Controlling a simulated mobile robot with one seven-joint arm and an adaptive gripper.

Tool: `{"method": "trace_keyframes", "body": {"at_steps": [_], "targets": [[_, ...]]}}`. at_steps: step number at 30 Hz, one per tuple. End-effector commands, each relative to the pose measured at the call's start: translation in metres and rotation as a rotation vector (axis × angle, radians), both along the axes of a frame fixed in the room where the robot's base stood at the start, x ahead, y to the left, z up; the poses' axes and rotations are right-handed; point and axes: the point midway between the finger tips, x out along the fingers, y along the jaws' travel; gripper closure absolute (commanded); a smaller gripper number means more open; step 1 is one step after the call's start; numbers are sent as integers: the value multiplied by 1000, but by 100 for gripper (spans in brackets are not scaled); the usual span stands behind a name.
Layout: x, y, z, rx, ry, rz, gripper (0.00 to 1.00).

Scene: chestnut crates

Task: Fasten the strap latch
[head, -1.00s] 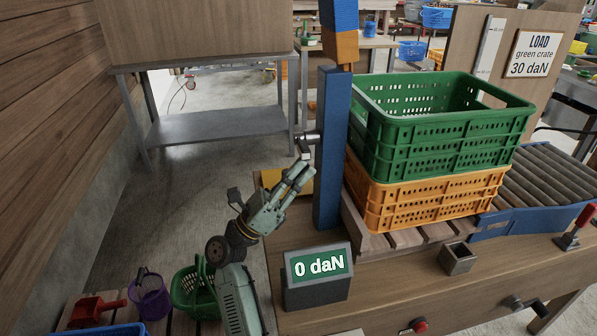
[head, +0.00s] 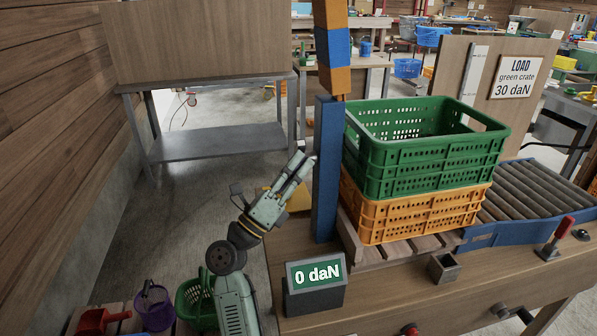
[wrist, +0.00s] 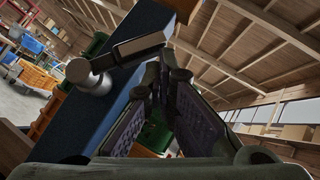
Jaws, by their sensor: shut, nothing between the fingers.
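My gripper (head: 306,160) is shut and empty, its fingers pointing up and right beside the blue post (head: 326,170). In the wrist view, a pale metal lever (wrist: 140,45) with a round pivot (wrist: 88,76) stands out from the blue post; I take it for the strap latch. The shut fingers (wrist: 165,75) end just beside and below the lever. I cannot tell whether they touch it. In the head view, the lever is mostly hidden by my gripper. No strap can be made out clearly.
A green crate (head: 430,157) sits on an orange crate (head: 415,212) right of the post. A display (head: 316,274) reads 0 daN. A sign (head: 525,68) says "LOAD green crate 30 daN". Rollers (head: 535,195) lie at right. Open floor is at left.

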Motion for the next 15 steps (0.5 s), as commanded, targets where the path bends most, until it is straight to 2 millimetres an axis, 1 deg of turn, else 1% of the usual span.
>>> {"method": "trace_keyframes", "body": {"at_steps": [6, 15], "targets": [[6, 1, 14, 3, -3, -2, 100], [16, 4, 26, 2, -2, -1, 100]]}}
